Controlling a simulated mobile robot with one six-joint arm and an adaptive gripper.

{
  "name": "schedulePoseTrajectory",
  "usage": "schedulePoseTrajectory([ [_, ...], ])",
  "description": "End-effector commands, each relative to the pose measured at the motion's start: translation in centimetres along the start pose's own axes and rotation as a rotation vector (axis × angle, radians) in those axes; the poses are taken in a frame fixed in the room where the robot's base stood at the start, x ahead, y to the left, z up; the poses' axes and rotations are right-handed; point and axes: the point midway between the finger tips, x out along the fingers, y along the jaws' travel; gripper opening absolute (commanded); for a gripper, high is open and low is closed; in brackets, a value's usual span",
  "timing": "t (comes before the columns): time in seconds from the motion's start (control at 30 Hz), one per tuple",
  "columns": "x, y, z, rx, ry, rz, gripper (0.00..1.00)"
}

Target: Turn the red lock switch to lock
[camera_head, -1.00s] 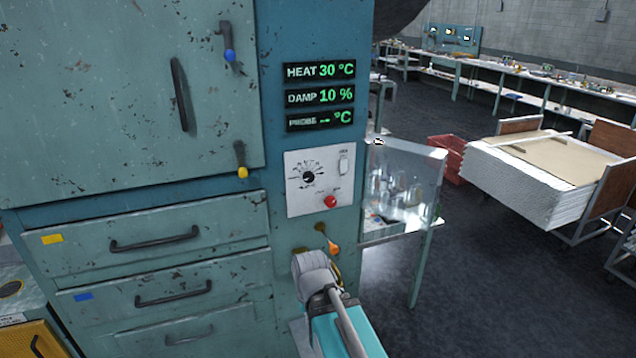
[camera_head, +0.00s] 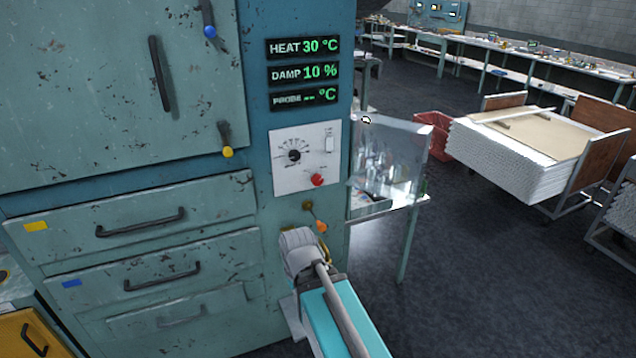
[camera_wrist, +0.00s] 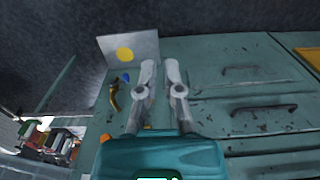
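The red switch (camera_head: 317,180) is a small red knob at the lower right of a white control panel (camera_head: 288,176) on the blue-green cabinet, seen in the head view. My gripper (camera_head: 298,240) is below the panel, beside the cabinet front, and does not touch the switch. In the wrist view the two grey fingers (camera_wrist: 160,68) stand apart with a narrow empty gap. The red switch cannot be made out in the wrist view. Its lock label is too small to read in the head view.
An orange-tipped lever (camera_head: 318,222) sits between the panel and my gripper. A black dial (camera_head: 294,156) and a white rocker switch (camera_head: 328,143) are on the panel. A glass-sided case (camera_head: 392,160) stands to the right. Open dark floor (camera_head: 480,270) lies beyond.

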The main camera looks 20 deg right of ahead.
Motion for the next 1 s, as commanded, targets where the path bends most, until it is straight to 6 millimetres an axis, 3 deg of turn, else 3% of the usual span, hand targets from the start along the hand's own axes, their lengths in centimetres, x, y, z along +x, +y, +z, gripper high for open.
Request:
schedulePoseTrajectory([
  [0.03, 0.1, 0.0, -0.2, 0.006, 0.004, -0.005, 0.26],
  [0.23, 1.0, -0.4, -2.2, 0.095, 0.061, -0.087, 0.63],
  [0.43, 2.0, -1.1, -7.1, 0.329, 0.180, -0.292, 0.99],
  [0.73, 1.1, 0.0, -16.4, 0.838, 0.337, -0.742, 0.99],
  [0.87, -0.1, 2.0, -20.0, 1.071, 0.369, -0.957, 0.99],
  [1.0, -1.4, 5.3, -23.6, 1.324, 0.378, -1.200, 0.99],
])
